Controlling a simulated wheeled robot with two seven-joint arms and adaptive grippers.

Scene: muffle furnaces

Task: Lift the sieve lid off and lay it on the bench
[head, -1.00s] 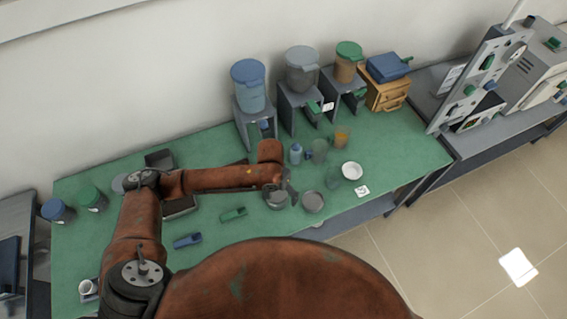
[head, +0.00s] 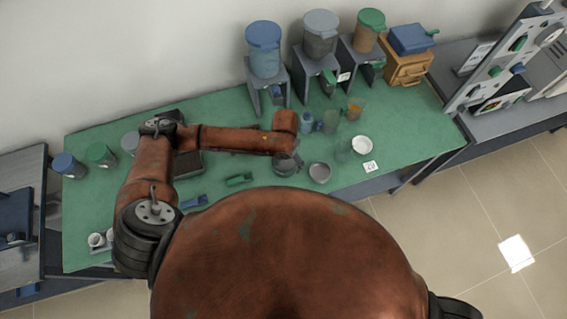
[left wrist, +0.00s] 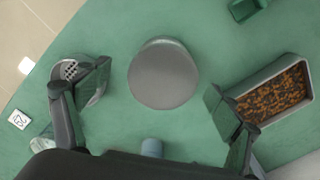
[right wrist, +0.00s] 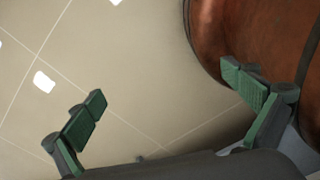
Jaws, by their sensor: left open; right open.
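The sieve lid (left wrist: 163,75) is a plain grey disc in the left wrist view, lying on what I take to be the sieve; the walls under it are mostly hidden. My left gripper (left wrist: 158,88) is open above it, one finger to each side, holding nothing. In the head view the left gripper (head: 288,156) partly covers the lidded sieve (head: 283,167). My right gripper (right wrist: 165,86) is open and empty over the floor, away from the bench.
An open grey pan (head: 320,172) stands beside the sieve; the left wrist view shows holes in the pan (left wrist: 72,70). A tray of orange-brown granules (left wrist: 275,92) and a green scoop (head: 239,180) are close. Bottles and beakers (head: 331,121) stand behind.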

